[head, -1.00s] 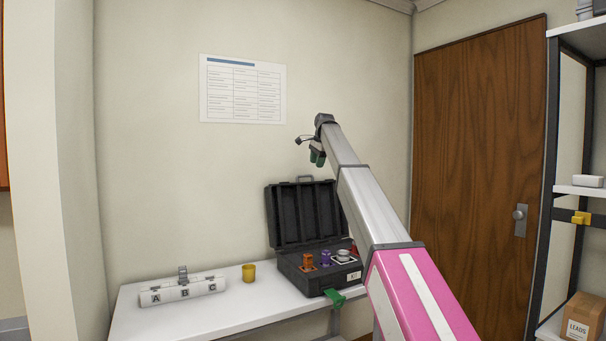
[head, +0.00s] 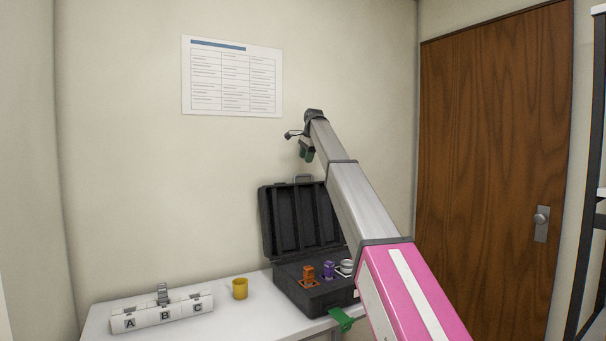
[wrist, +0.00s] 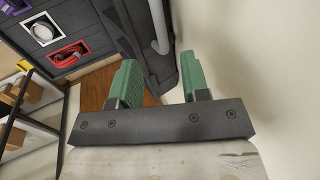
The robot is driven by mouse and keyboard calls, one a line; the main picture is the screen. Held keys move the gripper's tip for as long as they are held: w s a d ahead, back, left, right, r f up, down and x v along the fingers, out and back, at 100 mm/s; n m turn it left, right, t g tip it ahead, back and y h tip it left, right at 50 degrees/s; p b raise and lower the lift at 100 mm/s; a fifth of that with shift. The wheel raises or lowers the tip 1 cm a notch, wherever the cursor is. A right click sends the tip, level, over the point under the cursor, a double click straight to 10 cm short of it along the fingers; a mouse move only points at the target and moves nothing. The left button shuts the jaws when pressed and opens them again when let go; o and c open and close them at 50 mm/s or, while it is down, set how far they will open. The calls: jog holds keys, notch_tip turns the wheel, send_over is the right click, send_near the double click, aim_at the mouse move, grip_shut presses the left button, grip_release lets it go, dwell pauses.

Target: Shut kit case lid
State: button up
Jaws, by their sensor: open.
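The black kit case (head: 300,292) stands on the white table with its lid (head: 290,218) raised upright near the wall. My gripper (head: 307,155) is above the lid in the head view, empty. In the wrist view its green fingers (wrist: 159,85) are open and spread apart, with the dark lid edge and a grey handle (wrist: 158,28) just beyond them. A red item (wrist: 68,56) shows in the base there. My arm hides the case's right side in the head view.
A white rack marked A, B, C (head: 162,311) and a yellow cup (head: 240,288) stand left of the case. A green tab (head: 342,319) sticks out at the table front. The wall is close behind the lid; a wooden door (head: 490,130) is at right.

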aim_at(303, 175)
jog(key=x, duration=0.8)
grip_shut()
